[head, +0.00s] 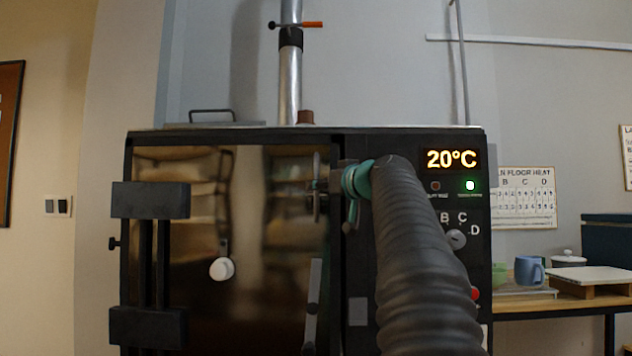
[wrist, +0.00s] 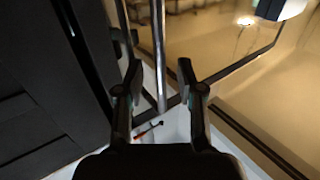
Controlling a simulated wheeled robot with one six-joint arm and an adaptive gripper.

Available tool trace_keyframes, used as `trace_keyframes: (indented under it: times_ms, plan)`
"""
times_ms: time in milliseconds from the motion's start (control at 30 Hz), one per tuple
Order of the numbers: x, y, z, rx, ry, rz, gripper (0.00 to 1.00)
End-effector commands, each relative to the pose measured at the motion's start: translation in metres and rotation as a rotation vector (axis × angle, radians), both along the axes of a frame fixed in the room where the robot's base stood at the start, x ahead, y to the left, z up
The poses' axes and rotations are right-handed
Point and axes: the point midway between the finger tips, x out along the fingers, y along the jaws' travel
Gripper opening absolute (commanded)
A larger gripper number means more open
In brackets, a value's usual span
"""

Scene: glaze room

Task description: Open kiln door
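The kiln (head: 410,140) stands ahead of me, and its glossy, reflective door (head: 275,230) appears shut. Block-like black hinges (head: 150,200) are on the door's left side. My gripper (head: 320,187) is in front of that edge, mostly hidden behind my wrist in the head view. In the wrist view my gripper (wrist: 159,75) is open, with a slim metal bar (wrist: 158,45) between its fingers. I see a gap on both sides and no clear contact.
The kiln's panel reads 20°C (head: 451,159), with a green light below. A metal flue pipe (head: 290,75) rises behind. At right, a wooden table (head: 540,304) holds a blue mug (head: 529,270).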

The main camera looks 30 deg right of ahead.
Motion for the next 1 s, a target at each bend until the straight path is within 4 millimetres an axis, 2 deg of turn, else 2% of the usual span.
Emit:
trace_keyframes:
  times_ms: [33,200,567,700,733,1000]
  plan:
    - [0.008,0.0,0.002,0.001,0.001,0.001,0.38]
    - [0.021,0.0,0.001,-0.001,0.001,0.0,0.38]
    - [0.024,0.0,0.0,-0.001,0.0,-0.001,0.38]
    - [0.024,0.0,0.0,-0.001,0.0,-0.001,0.03]
    - [0.024,0.0,0.0,0.0,0.0,-0.001,0.0]
    - [0.024,0.0,0.0,0.0,0.0,-0.001,0.0]
